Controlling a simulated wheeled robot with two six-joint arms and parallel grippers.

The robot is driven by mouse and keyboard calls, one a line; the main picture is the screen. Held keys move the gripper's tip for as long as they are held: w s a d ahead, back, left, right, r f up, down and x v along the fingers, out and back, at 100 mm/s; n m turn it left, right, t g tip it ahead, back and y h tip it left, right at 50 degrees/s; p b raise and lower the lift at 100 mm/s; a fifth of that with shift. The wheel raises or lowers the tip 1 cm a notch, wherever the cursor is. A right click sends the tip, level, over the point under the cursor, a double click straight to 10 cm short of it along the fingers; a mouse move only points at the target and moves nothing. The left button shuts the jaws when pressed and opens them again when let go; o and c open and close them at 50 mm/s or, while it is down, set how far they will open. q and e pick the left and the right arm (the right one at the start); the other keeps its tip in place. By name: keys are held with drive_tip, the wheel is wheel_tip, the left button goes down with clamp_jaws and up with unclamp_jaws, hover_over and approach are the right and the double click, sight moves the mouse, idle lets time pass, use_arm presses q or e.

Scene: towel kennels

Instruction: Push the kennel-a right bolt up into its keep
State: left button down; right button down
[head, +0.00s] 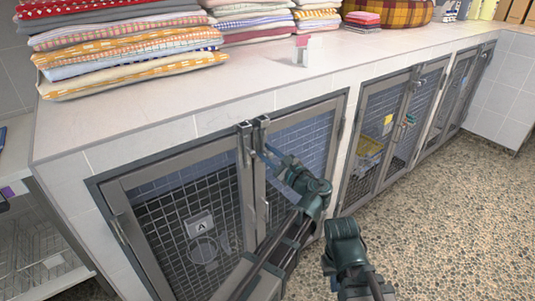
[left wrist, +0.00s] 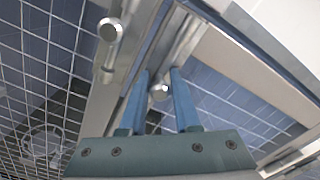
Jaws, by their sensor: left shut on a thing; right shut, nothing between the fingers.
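Kennel A (head: 186,205) has two framed mesh doors under the counter, and the left one carries an "A" tag (head: 201,223). Two metal bolts stand side by side at the top where the doors meet: the left bolt (head: 244,145) and the right bolt (head: 260,136). My left gripper (head: 268,153) is at the right bolt. In the left wrist view its blue fingers (left wrist: 158,95) are closed on either side of the right bolt's round knob (left wrist: 158,92). The left bolt's knob (left wrist: 109,30) is beside them, untouched. My right gripper (head: 331,266) is low in front, apart from the kennels and empty; its fingertips are hard to see.
The counter (head: 180,115) overhangs close above the bolts, with stacks of folded towels (head: 125,50) on it. More kennels with a yellow bin (head: 368,150) run to the right. The speckled floor (head: 440,220) is clear at right.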

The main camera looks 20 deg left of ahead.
sight(264, 141)
idle(0.4)
use_arm(q)
wheel_tip(264, 141, up, 4)
drive_tip(key=p, duration=0.3)
drive_tip(key=shift+f+p, duration=0.15)
drive_tip(key=shift+p, duration=0.2)
drive_tip(key=shift+w+f, duration=0.1)
drive_tip(key=c, duration=0.7)
unclamp_jaws()
